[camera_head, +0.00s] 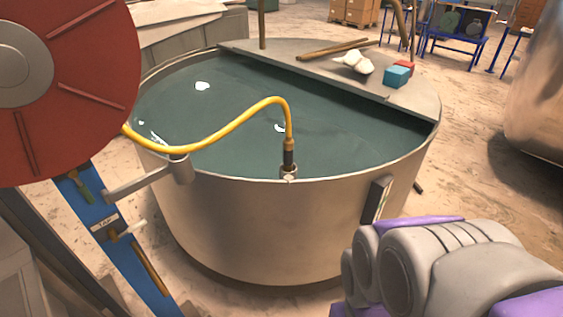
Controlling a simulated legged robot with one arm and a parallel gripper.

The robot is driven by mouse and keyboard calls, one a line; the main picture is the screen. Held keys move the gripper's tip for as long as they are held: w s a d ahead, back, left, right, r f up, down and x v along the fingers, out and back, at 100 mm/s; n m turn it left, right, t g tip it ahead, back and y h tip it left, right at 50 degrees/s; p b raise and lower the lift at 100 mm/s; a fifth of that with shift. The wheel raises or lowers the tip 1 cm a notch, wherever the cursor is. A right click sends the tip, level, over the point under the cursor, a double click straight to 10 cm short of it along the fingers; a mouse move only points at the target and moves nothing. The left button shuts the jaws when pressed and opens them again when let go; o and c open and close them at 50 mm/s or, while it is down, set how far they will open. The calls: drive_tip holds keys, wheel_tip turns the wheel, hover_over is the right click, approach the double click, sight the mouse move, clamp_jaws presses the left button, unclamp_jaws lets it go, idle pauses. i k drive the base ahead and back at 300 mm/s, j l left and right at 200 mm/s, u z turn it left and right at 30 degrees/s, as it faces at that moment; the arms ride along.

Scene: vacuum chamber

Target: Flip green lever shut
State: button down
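A small green lever (84,189) shows at the left, on the upper part of a slanting blue post (112,242). It is small and partly close under the red disc, so I cannot tell whether it is open or shut. A pale label (105,222) with dark lettering is on the post below it. My own grey and purple arm parts fill the lower right, well apart from the lever. I cannot make out any fingertips of my gripper.
A large round metal tank (260,225) of dark water fills the middle. A yellow hose (215,134) arcs over its rim. A big red disc (85,75) blocks the upper left. A grey shelf (300,50) on the tank holds a blue block (397,76). Open floor lies right.

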sight(73, 174)
drive_tip(key=u, duration=1.6)
